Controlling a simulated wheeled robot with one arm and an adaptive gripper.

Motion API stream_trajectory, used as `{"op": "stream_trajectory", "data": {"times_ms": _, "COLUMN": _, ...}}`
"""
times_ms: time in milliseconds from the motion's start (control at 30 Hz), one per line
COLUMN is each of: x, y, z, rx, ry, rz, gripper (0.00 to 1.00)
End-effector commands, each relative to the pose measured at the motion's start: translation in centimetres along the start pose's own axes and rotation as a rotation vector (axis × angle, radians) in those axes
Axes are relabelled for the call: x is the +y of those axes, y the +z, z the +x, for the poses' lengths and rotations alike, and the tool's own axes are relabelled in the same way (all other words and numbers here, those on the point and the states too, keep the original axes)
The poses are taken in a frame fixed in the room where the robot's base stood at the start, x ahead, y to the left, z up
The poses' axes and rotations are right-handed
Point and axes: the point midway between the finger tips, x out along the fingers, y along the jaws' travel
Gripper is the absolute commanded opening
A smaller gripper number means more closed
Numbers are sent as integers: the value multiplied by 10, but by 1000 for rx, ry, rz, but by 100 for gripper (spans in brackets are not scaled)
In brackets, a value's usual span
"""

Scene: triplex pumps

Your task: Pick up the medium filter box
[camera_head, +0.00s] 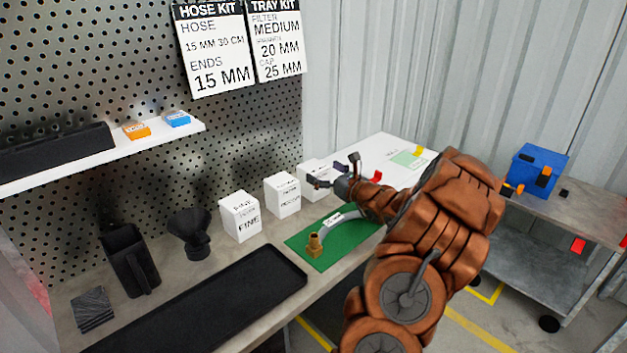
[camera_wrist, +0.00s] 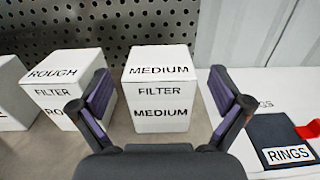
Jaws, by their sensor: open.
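The medium filter box (camera_wrist: 160,112) is a white box with black MEDIUM FILTER lettering, upright on the bench in the middle of the wrist view. In the head view the white box at the right end of the row (camera_head: 311,180) is partly hidden by my gripper (camera_head: 336,171). My gripper's two purple-padded fingers are spread wide and empty in the wrist view (camera_wrist: 160,88). They appear to either side of the medium box, on the camera's side of it. I cannot tell how far apart box and fingers are in depth.
The rough filter box (camera_wrist: 70,82) stands close left of the medium box, behind my left finger. A fine filter box (camera_head: 240,217) is further left. A green mat (camera_head: 312,252) with a hose lies in front.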

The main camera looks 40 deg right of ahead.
Motion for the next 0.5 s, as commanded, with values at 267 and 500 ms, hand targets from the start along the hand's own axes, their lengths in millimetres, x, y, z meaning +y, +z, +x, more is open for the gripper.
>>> {"op": "stream_trajectory", "data": {"times_ms": 267, "x": 2, "y": -1, "z": 35, "rx": 1, "ry": 3, "rz": 4, "gripper": 100}}
{"op": "stream_trajectory", "data": {"times_ms": 500, "x": 1, "y": 0, "z": 40, "rx": -1, "ry": 2, "rz": 3, "gripper": 100}}
